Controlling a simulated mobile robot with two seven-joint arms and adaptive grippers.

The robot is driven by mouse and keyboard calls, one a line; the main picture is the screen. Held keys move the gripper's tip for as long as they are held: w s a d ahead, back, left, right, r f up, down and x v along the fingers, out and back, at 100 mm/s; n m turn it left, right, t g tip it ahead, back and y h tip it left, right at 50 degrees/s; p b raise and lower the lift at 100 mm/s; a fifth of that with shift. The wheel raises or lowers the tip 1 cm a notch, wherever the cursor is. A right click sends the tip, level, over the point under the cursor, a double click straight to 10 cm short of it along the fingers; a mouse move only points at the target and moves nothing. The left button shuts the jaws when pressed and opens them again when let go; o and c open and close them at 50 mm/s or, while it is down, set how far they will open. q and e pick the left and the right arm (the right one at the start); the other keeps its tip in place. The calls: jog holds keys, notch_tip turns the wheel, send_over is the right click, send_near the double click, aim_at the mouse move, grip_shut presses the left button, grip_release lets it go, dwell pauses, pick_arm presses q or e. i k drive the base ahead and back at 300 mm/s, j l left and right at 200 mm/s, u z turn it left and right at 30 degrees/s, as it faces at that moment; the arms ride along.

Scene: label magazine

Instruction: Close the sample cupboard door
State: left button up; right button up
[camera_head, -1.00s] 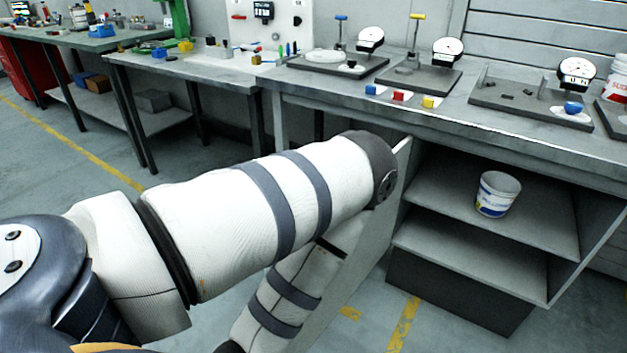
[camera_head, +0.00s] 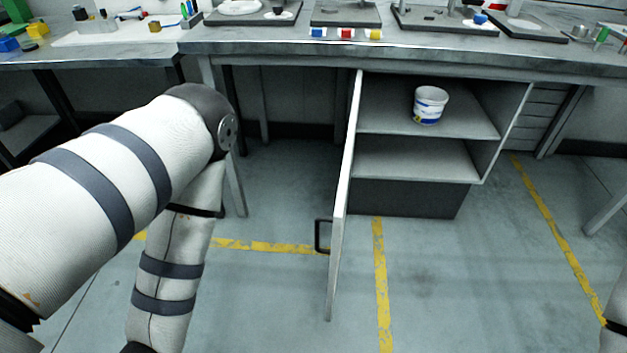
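The sample cupboard (camera_head: 430,160) stands under the workbench, with its shelves exposed. Its door (camera_head: 344,215) is open and juts out towards me from the cupboard's left side, seen nearly edge-on. A dark handle (camera_head: 318,236) sticks out from the left face of the door. My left arm comes in from the left and bends downward to the left of the door, apart from it in the picture. Its gripper is below the picture's edge. A small piece of my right arm shows at the lower right edge; its gripper is out of view.
A white and blue tub (camera_head: 430,105) stands on the cupboard's upper shelf. The workbench (camera_head: 270,47) above carries dark plates and red, blue and yellow blocks. Open floor (camera_head: 450,280) with yellow lines lies in front of the cupboard.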

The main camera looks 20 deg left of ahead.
aim_at(340, 208)
jog(key=k+j, duration=0.1)
jog(key=j, duration=0.3)
jog(key=k+j, duration=0.15)
jog(key=j, duration=0.2)
jog(key=k+j+z, duration=0.1)
jog(key=k+j, duration=0.15)
jog(key=k, duration=0.05)
